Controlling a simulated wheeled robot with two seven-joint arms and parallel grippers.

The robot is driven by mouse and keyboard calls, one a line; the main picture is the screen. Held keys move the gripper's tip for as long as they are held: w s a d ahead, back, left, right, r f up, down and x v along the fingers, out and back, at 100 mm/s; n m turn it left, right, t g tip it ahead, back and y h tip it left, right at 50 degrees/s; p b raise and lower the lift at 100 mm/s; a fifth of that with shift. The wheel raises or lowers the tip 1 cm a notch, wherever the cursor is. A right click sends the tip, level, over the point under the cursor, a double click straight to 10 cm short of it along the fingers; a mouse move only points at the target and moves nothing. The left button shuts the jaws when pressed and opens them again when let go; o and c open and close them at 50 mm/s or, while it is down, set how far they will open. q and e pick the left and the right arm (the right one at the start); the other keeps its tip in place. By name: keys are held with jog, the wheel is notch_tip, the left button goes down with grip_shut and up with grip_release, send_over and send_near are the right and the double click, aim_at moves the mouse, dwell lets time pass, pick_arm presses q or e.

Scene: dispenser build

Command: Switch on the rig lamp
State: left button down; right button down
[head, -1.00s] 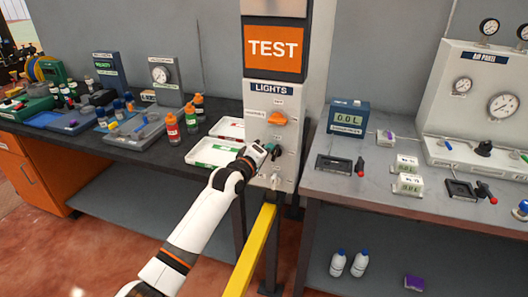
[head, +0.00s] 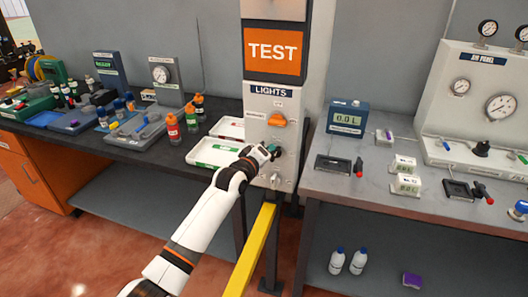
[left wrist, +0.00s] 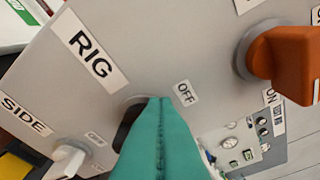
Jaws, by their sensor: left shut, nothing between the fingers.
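The lights panel (head: 256,118) is on the grey column under the orange TEST sign. In the left wrist view, the RIG label (left wrist: 90,48) is above a dark round switch (left wrist: 130,115), mostly hidden behind my fingers. An OFF mark (left wrist: 186,92) is to the right of the fingertips. My left gripper (head: 269,150) is at the panel, below the orange knob (head: 277,120). Its teal fingers (left wrist: 158,104) are shut together and empty, with the tips in front of the dark switch. I cannot tell whether they touch it. My right gripper is not in view.
A white switch (left wrist: 67,158) by the SIDE label is lower left of my fingers. A yellow rail (head: 252,250) runs below the panel. White trays (head: 212,153) lie on the left bench; a display box (head: 347,118) stands on the right bench.

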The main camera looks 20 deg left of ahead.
pick_arm(q)
jog(key=shift+d+r+m+g+y+p, duration=0.15)
jog(key=shift+d+m+y+p, duration=0.15)
jog(key=shift+m+p, duration=0.6)
jog(key=shift+d+r+m+g+y+p, duration=0.15)
jog(key=shift+d+m+y+p, duration=0.1)
jog(key=shift+m+p, duration=0.6)
jog(key=shift+d+f+m+y+p, duration=0.15)
jog(key=shift+d+m+y+p, duration=0.2)
jog(key=shift+m, duration=0.5)
jog(key=shift+d+f+m+y+p, duration=0.1)
jog(key=shift+d+m+y+p, duration=0.15)
jog(key=shift+m+p, duration=0.4)
notch_tip(320, 180, up, 4)
jog(key=p, duration=0.3)
jog(key=shift+w+a, duration=0.15)
jog(key=shift+s+r, duration=0.1)
jog(key=shift+s, duration=0.3)
jog(key=d+b+v, duration=0.1)
jog(key=b+v, duration=0.1)
jog(key=v, duration=0.7)
jog(key=shift+s+r, duration=0.25)
